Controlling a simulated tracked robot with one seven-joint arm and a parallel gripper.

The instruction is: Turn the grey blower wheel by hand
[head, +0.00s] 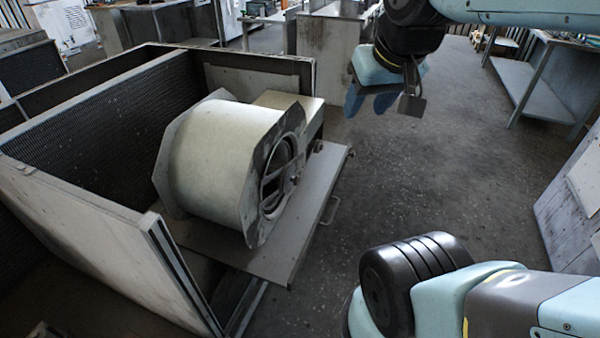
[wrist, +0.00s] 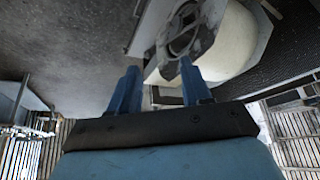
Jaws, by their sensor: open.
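The blower housing (head: 215,155) is a cream drum with grey end plates, lying on a pulled-out shelf in an open cabinet. The grey blower wheel (head: 279,178) shows through the round opening in its right end plate, partly hidden by a bracket across it. In the wrist view the wheel (wrist: 183,40) lies beyond the fingertips, at top centre, and the housing (wrist: 232,45) is to its right. My gripper (head: 368,104) is in the air to the right of the housing, apart from it. In the wrist view its two blue fingers (wrist: 158,82) are spread with nothing between them.
The cabinet walls (head: 110,250) rise around the left and front of the housing. The shelf (head: 295,235) has a handle (head: 331,210) at its right edge. The floor (head: 400,180) to the right is clear. A workbench (head: 535,90) stands at the right.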

